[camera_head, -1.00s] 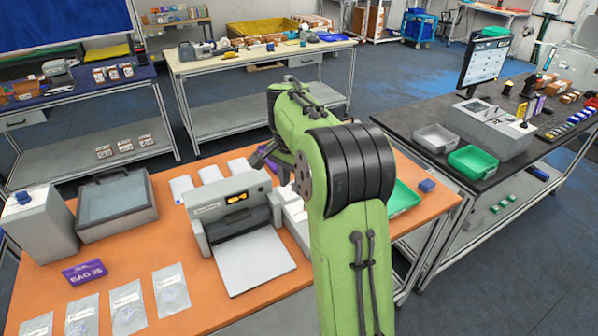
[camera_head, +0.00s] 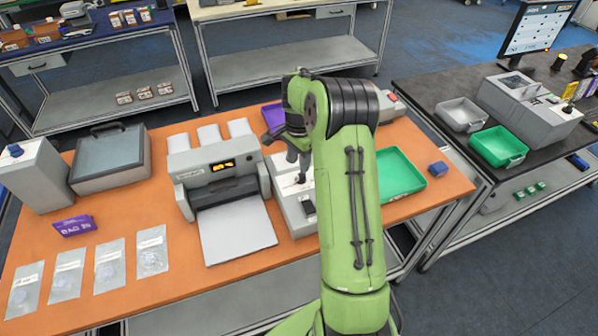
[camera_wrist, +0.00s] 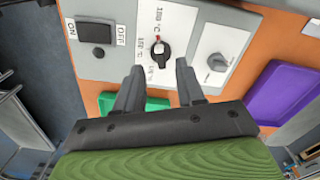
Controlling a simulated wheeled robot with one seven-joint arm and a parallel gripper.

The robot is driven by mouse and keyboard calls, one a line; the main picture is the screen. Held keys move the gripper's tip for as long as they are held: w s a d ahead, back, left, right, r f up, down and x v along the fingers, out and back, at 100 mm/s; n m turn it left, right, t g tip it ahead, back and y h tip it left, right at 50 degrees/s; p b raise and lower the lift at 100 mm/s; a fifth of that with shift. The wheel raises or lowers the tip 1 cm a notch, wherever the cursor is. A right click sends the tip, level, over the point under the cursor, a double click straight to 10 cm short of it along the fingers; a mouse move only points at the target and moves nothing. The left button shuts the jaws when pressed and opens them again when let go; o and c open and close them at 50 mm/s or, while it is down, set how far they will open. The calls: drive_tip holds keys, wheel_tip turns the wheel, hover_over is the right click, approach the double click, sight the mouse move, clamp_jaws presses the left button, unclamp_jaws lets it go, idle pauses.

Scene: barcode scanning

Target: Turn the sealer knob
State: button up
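The sealer control box (camera_head: 289,208) is a pale grey unit on the orange table, partly hidden by my arm in the head view. In the wrist view its panel (camera_wrist: 130,63) carries a black ON/OFF switch (camera_wrist: 95,33), a black temperature knob (camera_wrist: 160,52) with a red mark at its top, and a grey knob (camera_wrist: 217,63). My gripper (camera_wrist: 156,74) is open and empty. Its two fingertips point at the panel, one on each side below the black knob, apart from it. In the head view my gripper (camera_head: 300,178) hangs over the box.
A grey machine with a lit display (camera_head: 221,166) stands left of the box.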

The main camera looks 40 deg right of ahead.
sight(298, 175)
wheel_tip(298, 175, down, 5)
drive_tip(key=shift+a+r, duration=0.1)
drive_tip(key=shift+c, duration=0.4)
clamp_jaws()
